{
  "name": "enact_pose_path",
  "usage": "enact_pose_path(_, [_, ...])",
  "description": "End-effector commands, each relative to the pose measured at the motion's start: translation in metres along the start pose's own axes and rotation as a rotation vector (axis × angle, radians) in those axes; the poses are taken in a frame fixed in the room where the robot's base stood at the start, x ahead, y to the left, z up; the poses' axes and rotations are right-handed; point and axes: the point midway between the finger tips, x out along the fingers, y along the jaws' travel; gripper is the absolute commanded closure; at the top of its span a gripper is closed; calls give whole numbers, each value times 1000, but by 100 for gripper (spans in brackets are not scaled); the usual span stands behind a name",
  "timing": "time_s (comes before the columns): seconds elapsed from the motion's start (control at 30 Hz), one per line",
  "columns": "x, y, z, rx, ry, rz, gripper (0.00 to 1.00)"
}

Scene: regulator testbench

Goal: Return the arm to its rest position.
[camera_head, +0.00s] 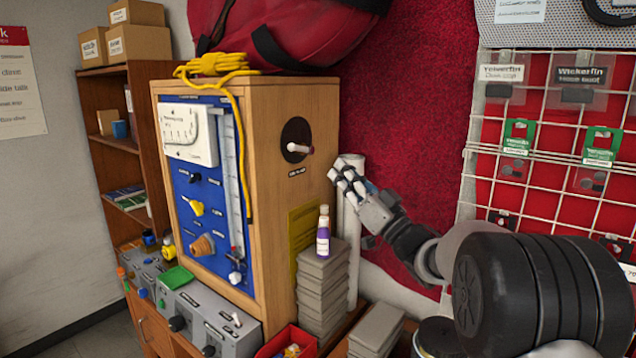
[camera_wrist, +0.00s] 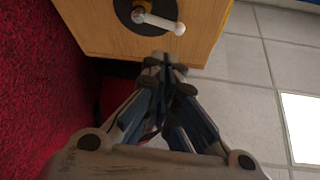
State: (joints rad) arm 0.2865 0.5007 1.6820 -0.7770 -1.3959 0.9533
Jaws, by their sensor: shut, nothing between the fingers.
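My gripper (camera_head: 343,172) is at the right side of the wooden testbench cabinet (camera_head: 262,180), near its upper part. Its fingers point left toward the side panel, in front of a pale vertical pipe. In the wrist view my gripper (camera_wrist: 160,65) is shut and empty, with its fingertips by the edge of the cabinet (camera_wrist: 205,30). The lever (camera_wrist: 160,22) also shows in the wrist view, apart from the fingertips.
A purple-labelled bottle (camera_head: 323,232) stands on a stack of grey blocks (camera_head: 322,290) below my gripper. A white wire rack (camera_head: 560,160) with hanging packets is on the right. A red bag (camera_head: 290,30) and yellow cable (camera_head: 213,65) lie on the cabinet.

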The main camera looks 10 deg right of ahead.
Motion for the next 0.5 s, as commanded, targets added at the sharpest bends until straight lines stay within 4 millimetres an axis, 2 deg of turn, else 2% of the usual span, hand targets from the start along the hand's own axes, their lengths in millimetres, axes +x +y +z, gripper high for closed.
enact_pose_path(0.13, [5, 0, -14, -79, -56, 162, 100])
enact_pose_path(0.27, [-9, 1, -22, -156, -154, 365, 100])
enact_pose_path(0.37, [-33, -2, -24, -196, -250, 512, 100])
enact_pose_path(0.5, [-82, -16, -16, -220, -415, 691, 100])
